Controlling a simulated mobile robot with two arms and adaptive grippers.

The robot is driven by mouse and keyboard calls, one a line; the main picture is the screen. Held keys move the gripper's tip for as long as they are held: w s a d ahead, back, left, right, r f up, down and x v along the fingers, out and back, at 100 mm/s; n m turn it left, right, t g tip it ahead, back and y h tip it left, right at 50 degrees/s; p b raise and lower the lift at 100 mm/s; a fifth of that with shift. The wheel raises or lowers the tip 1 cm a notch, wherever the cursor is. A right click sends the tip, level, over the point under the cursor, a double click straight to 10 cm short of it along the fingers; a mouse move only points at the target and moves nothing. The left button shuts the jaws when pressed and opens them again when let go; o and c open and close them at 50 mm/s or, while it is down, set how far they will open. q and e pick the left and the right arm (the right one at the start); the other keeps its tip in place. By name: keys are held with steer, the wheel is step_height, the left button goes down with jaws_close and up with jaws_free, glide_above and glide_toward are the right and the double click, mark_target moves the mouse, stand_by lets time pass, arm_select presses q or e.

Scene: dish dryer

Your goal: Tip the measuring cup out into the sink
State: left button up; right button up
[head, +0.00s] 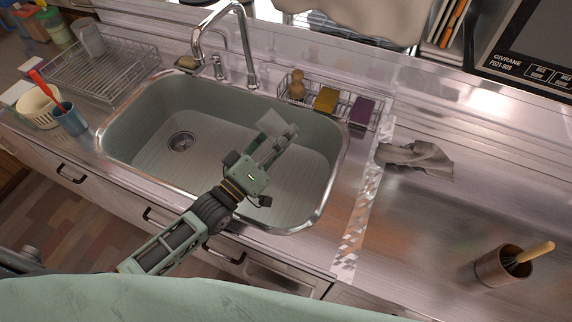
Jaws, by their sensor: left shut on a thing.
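My left gripper (270,146) reaches over the sink (230,165) from the front and is shut on a small pale grey piece, which I take to be the measuring cup (276,122). The cup is at the fingertips, over the right half of the basin, and looks tilted. Its opening and any contents cannot be made out. The gripper partly hides it. The sink is a grey-green basin with a metal rim and a round drain (181,142) at its left. No liquid shows in the basin. My right gripper is not in view.
A faucet (243,50) stands behind the sink. A wire caddy with a yellow sponge (326,99) and a purple sponge (362,111) is at the back right. A dish rack (105,75) and blue cup (70,119) are left. A grey cloth (420,158) lies right.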

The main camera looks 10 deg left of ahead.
arm_select(q)
steer(key=shift+d+f+m, duration=0.15)
steer(key=shift+f+m, duration=0.25)
steer(key=shift+m, duration=0.1)
steer(key=shift+s+d+m+g+h, duration=0.15)
steer(key=shift+m+g+h, duration=0.15)
steer(key=shift+m, duration=0.4)
stand_by(0.5)
stand_by(0.7)
